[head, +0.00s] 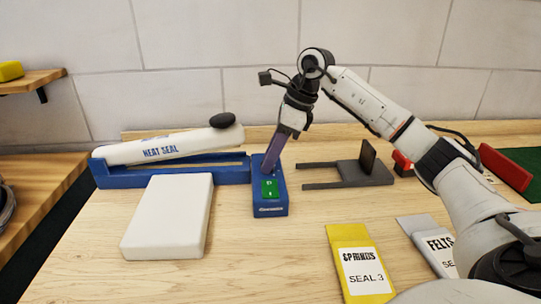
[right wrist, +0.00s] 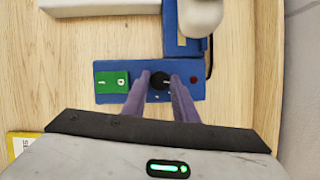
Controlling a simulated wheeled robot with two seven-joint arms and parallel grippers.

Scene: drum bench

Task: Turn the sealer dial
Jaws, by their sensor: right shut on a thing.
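The heat sealer (head: 165,155) has a white arm, a blue base and a black knob, and stands at the back left. Its blue control box (head: 270,208) carries a green panel (head: 270,188). In the right wrist view the black dial (right wrist: 160,81) sits on the box between the green panel and a small red button. My right gripper (head: 268,172) reaches down to the box from above. Its purple fingers (right wrist: 161,82) are shut on the dial, one on each side. The fingers hide part of the dial. My left gripper is not in view.
A white block (head: 168,216) lies left of the box. A grey fork-shaped stand (head: 365,170) is to the right. A yellow packet (head: 359,262) and a grey packet (head: 425,240) lie at the front right. Bare wood lies between the box and the packets.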

